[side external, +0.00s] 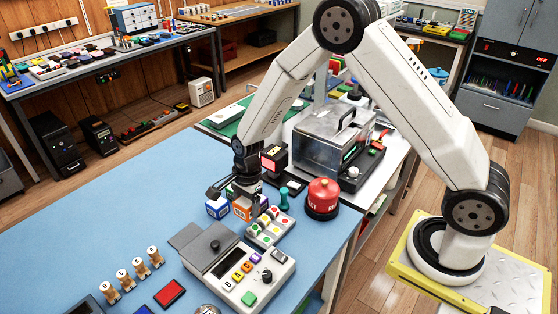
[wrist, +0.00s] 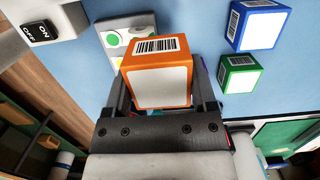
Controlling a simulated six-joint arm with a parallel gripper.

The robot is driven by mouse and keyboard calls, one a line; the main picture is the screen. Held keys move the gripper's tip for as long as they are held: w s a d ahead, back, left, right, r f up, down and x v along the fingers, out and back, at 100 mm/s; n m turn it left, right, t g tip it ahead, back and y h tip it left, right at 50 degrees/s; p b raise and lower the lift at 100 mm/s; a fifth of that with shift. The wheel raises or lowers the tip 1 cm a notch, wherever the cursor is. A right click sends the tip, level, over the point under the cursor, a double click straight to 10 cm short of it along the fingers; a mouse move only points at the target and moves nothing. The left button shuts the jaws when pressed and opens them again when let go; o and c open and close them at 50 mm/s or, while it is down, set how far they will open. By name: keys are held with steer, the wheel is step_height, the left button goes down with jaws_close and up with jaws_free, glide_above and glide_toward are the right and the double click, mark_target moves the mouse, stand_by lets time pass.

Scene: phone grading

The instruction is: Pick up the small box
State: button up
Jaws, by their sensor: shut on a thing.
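My gripper (wrist: 160,95) is shut on a small orange box (wrist: 155,72) with a white face and a barcode on top. The fingers stand on both sides of the box. In the side view, the orange box (side external: 241,210) is at the tabletop below my wrist, partly covered by the gripper; I cannot tell if it touches the table. A blue box (wrist: 256,26) and a green box (wrist: 238,76) stand apart from it, to the right in the wrist view. The blue box (side external: 217,208) is just left of it in the side view.
A button panel with coloured buttons (side external: 270,228) lies close beside the orange box. A red round container (side external: 322,198) and a teal pawn-like piece (side external: 283,200) stand to the right. A grey device with a lid (side external: 240,272) lies in front. The blue table (side external: 110,225) is clear at left.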

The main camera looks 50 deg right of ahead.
steer(key=s+r, duration=0.5)
steer(key=s, duration=0.5)
steer(key=shift+d+r, duration=0.2)
steer(key=shift+d, duration=0.25)
steer(key=w+d+f, duration=0.1)
steer(key=w+d, duration=0.4)
steer(key=w, duration=0.4)
steer(key=w+d+f, duration=0.1)
steer(key=w+d, duration=0.5)
steer(key=w, duration=0.3)
steer(key=shift+w, duration=0.15)
steer(key=shift+f, duration=0.25)
steer(key=shift+f, duration=2.15)
